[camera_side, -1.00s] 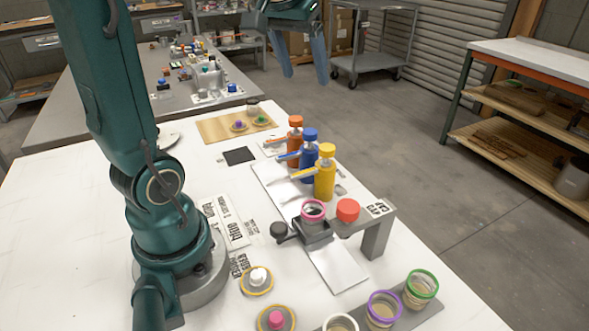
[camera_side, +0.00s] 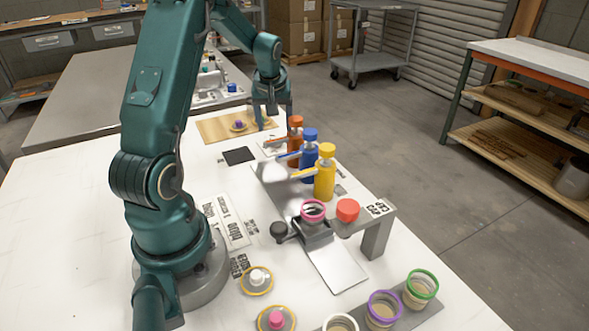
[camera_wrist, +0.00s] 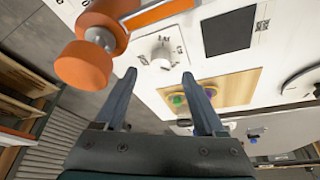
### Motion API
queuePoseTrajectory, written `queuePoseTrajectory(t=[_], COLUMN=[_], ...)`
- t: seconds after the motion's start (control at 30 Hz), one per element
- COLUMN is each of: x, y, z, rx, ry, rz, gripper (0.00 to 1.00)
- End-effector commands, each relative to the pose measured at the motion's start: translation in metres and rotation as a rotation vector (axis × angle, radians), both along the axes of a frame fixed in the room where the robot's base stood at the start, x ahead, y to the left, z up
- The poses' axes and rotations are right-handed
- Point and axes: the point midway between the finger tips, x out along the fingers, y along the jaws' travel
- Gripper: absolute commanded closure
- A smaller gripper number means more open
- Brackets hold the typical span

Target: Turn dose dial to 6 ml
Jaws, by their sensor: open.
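The dose dial (camera_wrist: 160,54) is a white round knob on a white plate with small dark marks, in the upper middle of the wrist view. Its setting is too small to read. In the side view its plate (camera_side: 271,149) lies just left of the orange bottle, and the knob is hard to make out. My gripper (camera_side: 275,122) is above and behind that plate, pointing down. In the wrist view my gripper (camera_wrist: 158,78) is open and empty, its two fingers apart with the dial beyond and between their tips.
The orange pump bottle (camera_wrist: 84,62) stands close beside the dial, with blue (camera_side: 309,165) and yellow (camera_side: 325,178) bottles in line. A black square (camera_side: 239,156) and a wooden board (camera_side: 212,131) with small knobs lie nearby.

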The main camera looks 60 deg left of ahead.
Motion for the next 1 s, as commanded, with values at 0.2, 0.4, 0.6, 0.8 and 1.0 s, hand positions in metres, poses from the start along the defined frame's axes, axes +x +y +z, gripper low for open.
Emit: queuePoseTrajectory(t=[0.2, 0.4, 0.6, 0.8, 1.0], x=[0.002, 0.006, 0.008, 0.008, 0.008], y=[0.008, 0.015, 0.017, 0.017, 0.017], z=[-0.02, -0.039, -0.046, -0.045, -0.045], rx=[-0.002, -0.002, 0.0, 0.0, -0.001], ry=[0.002, 0.001, -0.001, -0.001, -0.002], rz=[0.004, 0.002, 0.002, 0.002, 0.001], gripper=[0.28, 0.28, 0.28, 0.28, 1.0])
